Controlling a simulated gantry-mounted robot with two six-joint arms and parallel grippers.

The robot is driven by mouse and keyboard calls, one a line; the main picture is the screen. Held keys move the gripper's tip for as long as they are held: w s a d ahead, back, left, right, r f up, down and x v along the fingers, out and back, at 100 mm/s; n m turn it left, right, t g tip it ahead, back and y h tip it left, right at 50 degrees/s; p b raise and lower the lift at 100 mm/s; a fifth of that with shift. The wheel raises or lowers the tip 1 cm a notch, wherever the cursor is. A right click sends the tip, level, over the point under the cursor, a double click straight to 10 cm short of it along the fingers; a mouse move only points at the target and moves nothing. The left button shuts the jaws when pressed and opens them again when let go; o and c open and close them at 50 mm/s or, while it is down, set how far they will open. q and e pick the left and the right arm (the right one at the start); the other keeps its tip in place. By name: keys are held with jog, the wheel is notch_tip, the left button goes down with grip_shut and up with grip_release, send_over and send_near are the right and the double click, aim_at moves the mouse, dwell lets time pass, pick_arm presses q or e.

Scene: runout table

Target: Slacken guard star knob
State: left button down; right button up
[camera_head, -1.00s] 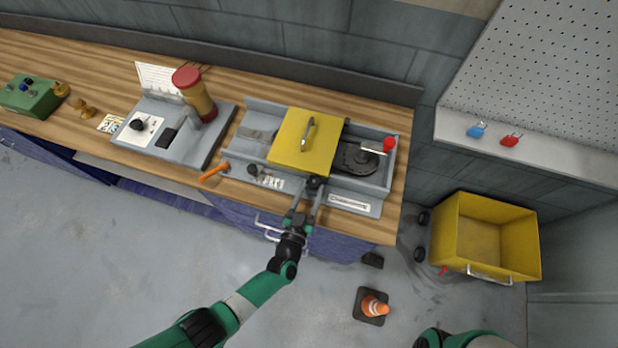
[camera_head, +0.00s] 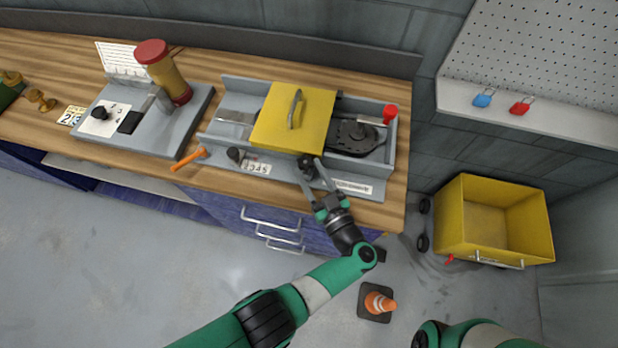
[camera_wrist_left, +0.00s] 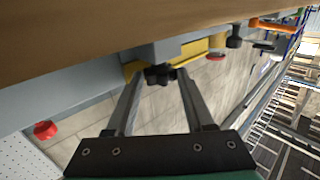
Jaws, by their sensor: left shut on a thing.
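The yellow guard (camera_head: 292,120) with a grey handle covers the middle of the grey machine on the bench. The black star knob (camera_head: 306,161) sits at the guard's front lower edge. It also shows in the left wrist view (camera_wrist_left: 160,75), between the fingertips. My left gripper (camera_head: 310,172) reaches in from the front and is shut on the star knob. Part of the knob is hidden by the fingers. Only a green and black part of my right arm shows at the bottom right; its gripper is out of view.
A black round part (camera_head: 354,136) and red knob (camera_head: 390,113) lie right of the guard. A small black knob (camera_head: 234,154) and orange-handled tool (camera_head: 189,158) are to the left. A yellow cart (camera_head: 492,220) and traffic cone (camera_head: 378,302) stand on the floor.

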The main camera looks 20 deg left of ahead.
pick_arm(q)
jog(key=shift+w+d+r+g, duration=0.1)
jog(key=shift+r+g, duration=0.1)
jog(key=shift+g, duration=0.1)
jog(key=c, duration=0.6)
grip_release()
jog(key=shift+o, duration=0.2)
jog(key=shift+f, duration=0.1)
jog(key=shift+s+d, duration=0.3)
jog(key=b+v, duration=0.1)
jog(key=v, duration=0.9)
jog(key=shift+s+d, duration=0.25)
jog(key=shift+d, duration=0.1)
